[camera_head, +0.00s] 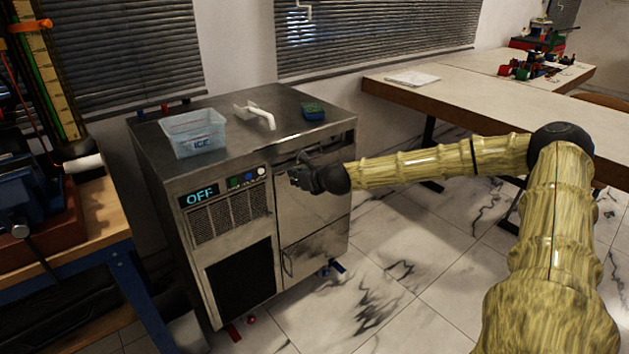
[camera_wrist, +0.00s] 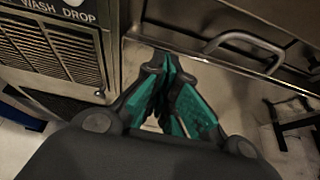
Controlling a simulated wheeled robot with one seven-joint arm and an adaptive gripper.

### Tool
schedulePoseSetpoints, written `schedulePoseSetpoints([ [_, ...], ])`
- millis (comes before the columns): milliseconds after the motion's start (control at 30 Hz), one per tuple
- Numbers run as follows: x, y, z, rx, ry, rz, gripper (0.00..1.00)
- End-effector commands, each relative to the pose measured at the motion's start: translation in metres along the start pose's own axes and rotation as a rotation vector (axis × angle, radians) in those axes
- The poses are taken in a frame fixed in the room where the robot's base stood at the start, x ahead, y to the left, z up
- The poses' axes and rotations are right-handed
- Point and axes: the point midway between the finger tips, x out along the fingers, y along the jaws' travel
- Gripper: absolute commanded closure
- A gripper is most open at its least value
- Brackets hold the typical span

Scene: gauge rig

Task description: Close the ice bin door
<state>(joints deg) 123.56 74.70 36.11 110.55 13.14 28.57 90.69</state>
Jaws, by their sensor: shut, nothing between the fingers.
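The ice machine (camera_head: 240,220) is a steel cabinet with a lit "OFF" display and a vent grille on its left front. The ice bin door (camera_head: 318,215) is the steel panel on its right front, and its metal surface also shows in the wrist view (camera_wrist: 225,85). A bar handle (camera_wrist: 245,45) shows at upper right in the wrist view. My gripper (camera_head: 294,181) is shut and empty at the upper left of the door. Its teal-padded fingertips (camera_wrist: 165,67) are together, close to the metal front. I cannot tell whether they touch it, or how far open the door is.
On the machine's top are a clear ICE tub (camera_head: 194,132), a white scoop (camera_head: 258,114) and a green-blue sponge (camera_head: 313,111). A workbench (camera_head: 95,235) stands close on the left. A long table (camera_head: 460,95) is at the right.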

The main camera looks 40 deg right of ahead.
Motion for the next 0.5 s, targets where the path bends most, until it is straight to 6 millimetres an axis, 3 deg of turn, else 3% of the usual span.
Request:
schedulePoseSetpoints([
  [133,-0.011,0.011,-0.002,-0.004,-0.003,0.013,1.0],
  [500,-0.065,0.002,0.003,0.003,-0.004,0.003,1.0],
])
